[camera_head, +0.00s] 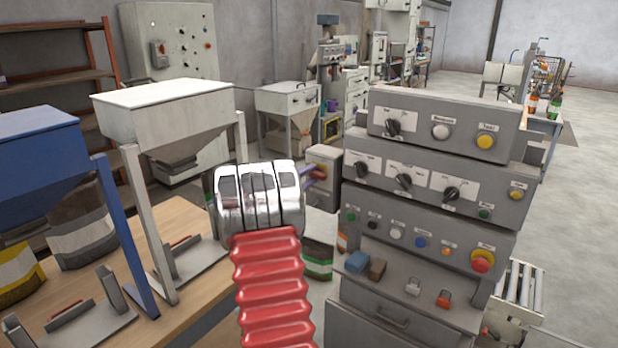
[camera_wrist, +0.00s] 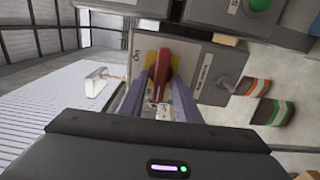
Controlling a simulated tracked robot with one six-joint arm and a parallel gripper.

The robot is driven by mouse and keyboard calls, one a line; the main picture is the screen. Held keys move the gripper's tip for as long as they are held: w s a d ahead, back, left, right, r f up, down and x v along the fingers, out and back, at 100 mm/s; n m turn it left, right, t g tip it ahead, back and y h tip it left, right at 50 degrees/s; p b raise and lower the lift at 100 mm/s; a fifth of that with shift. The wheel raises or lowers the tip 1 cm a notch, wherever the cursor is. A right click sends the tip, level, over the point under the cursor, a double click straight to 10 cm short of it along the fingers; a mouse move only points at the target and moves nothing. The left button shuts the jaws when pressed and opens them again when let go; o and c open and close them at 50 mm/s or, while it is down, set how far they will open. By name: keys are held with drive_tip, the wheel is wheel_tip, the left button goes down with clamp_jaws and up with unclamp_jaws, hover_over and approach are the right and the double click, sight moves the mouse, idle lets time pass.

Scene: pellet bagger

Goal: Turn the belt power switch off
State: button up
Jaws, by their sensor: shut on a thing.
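The belt power switch is a grey box (camera_head: 325,163) in the head view, just right of my arm's chrome wrist. In the wrist view the box (camera_wrist: 205,62) fills the upper middle and carries a yellow plate (camera_wrist: 151,58) with a red handle (camera_wrist: 162,62). A short label, seemingly "ON", is beside the plate; a longer label on the other side is too small to read. My gripper (camera_wrist: 161,84) has its two purple fingers on either side of the red handle and is shut on it. In the head view, my gripper (camera_head: 309,174) is small and partly hidden by my wrist.
A grey control console (camera_head: 430,180) with knobs and buttons stands close on the right. A wooden table (camera_head: 190,215) with a white hopper (camera_head: 165,95) and a blue hopper (camera_head: 35,140) is on the left. Green- and orange-banded objects (camera_wrist: 257,87) show beside the box.

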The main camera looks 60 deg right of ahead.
drive_tip(key=shift+w+f, duration=0.15)
drive_tip(key=shift+w, duration=0.05)
drive_tip(key=o, duration=0.7)
drive_tip(key=shift+a, duration=0.1)
drive_tip(key=w+a, duration=0.2)
drive_tip(key=a, duration=1.1)
drive_tip(key=shift+a, duration=0.3)
